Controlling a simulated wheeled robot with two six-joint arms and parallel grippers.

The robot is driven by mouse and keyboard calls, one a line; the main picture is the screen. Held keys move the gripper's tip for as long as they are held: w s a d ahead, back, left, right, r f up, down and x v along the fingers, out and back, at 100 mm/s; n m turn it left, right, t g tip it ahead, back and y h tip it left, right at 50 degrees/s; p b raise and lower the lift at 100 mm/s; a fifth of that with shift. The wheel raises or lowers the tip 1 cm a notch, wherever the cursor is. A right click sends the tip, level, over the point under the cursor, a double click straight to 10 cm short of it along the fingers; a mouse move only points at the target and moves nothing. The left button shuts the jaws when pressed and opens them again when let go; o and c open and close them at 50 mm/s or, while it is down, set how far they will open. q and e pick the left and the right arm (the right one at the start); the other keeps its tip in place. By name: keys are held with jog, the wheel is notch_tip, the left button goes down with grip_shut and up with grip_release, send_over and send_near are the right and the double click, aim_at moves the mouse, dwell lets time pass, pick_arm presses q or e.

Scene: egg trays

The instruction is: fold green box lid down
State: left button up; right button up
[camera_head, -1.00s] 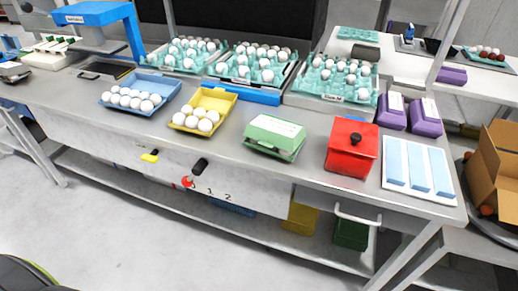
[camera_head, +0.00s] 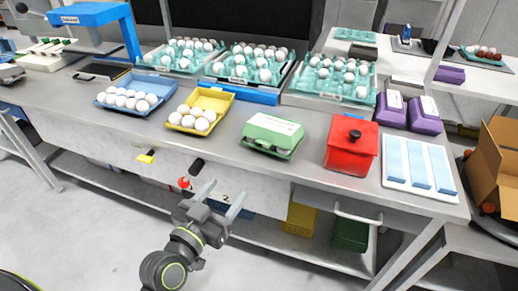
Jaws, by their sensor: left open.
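The green egg box (camera_head: 272,136) stands on the grey table between the yellow carton and the red box. Its lid lies over the top and looks down or nearly so; a gap shows along the front edge, and I cannot tell if it is fully shut. A white label is on the lid. My left gripper (camera_head: 221,197) is in front of the table, below and left of the green box. Its two fingers are apart and empty, and it touches nothing that I can see. My right gripper is not in view.
An open yellow carton (camera_head: 229,97) and an open blue carton (camera_head: 165,82), both with white eggs, stand to the left. A red box (camera_head: 344,160) with a black knob stands to the right. Teal egg trays line the back. Bare table lies before the green box.

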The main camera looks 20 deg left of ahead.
aim_at(262, 144)
pick_arm(q)
jog(key=w+d+p, duration=0.1)
jog(key=w, duration=0.4)
jog(key=w+d+p, duration=0.1)
jog(key=w, duration=0.5)
jog(key=w+p, duration=0.2)
jog(key=w, duration=0.4)
jog(key=shift+d, duration=0.4)
jog(key=shift+c, duration=0.3)
grip_shut()
jog(key=r+p, duration=0.1)
jog(key=p, duration=0.3)
jog(key=shift+w+r+g, duration=0.15)
jog(key=shift+r+g, duration=0.25)
jog(key=shift+w+r+p, duration=0.15)
jog(key=shift+r+p, duration=0.15)
jog(key=shift+p, duration=0.35)
